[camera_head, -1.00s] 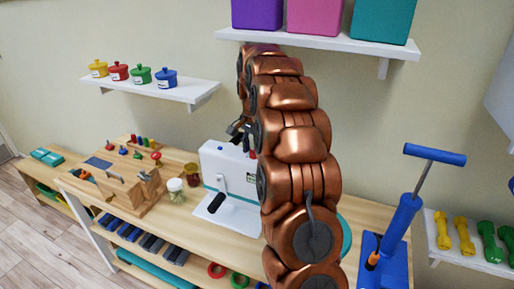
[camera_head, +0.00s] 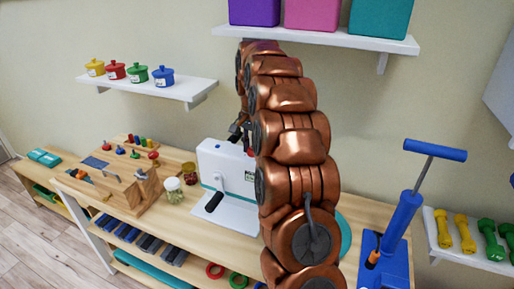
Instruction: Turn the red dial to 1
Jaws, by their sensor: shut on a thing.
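A white device (camera_head: 213,158) with a black-handled lever stands on the wooden bench. A small red part, seemingly the red dial (camera_head: 250,152), shows at its upper right edge, beside my arm. My dark gripper (camera_head: 240,134) is at the top right of the device and is shut on the red dial. My copper arm hides most of the gripper, much of the dial and the right side of the device. The dial's marks and pointer cannot be read.
Two jars (camera_head: 173,190) and a wooden peg box (camera_head: 130,190) stand left of the device. A blue pump-like stand (camera_head: 398,235) is at right. A shelf with coloured bins (camera_head: 312,15) hangs above my arm; another shelf holds small lidded pots (camera_head: 162,77).

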